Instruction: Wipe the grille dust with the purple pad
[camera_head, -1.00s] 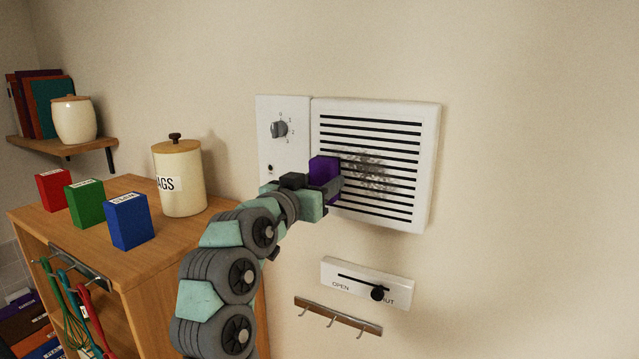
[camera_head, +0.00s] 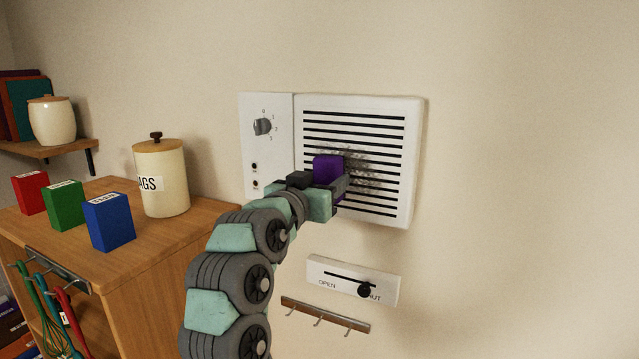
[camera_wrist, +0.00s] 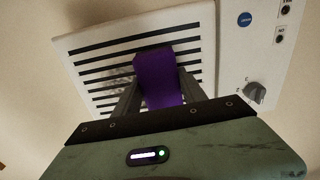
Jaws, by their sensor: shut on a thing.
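The purple pad (camera_head: 327,168) is held upright in my gripper (camera_head: 338,187), in front of the left-middle part of the white slatted grille (camera_head: 405,150). In the wrist view the pad (camera_wrist: 158,80) stands between the two fingers of my gripper (camera_wrist: 160,90), which are shut on it. The grille (camera_wrist: 110,40) shows behind it there. Grey dust (camera_head: 362,170) marks the slats just right of the pad in the head view; part of it is hidden by the pad and gripper. I cannot tell whether the pad touches the grille.
A white panel with a grey knob (camera_head: 262,127) adjoins the grille on the left. Below are a slider plate (camera_head: 330,279) and a hook rail (camera_head: 322,317). A cabinet (camera_head: 180,240) with a canister (camera_head: 165,180) and boxes stands left. The wall on the right is clear.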

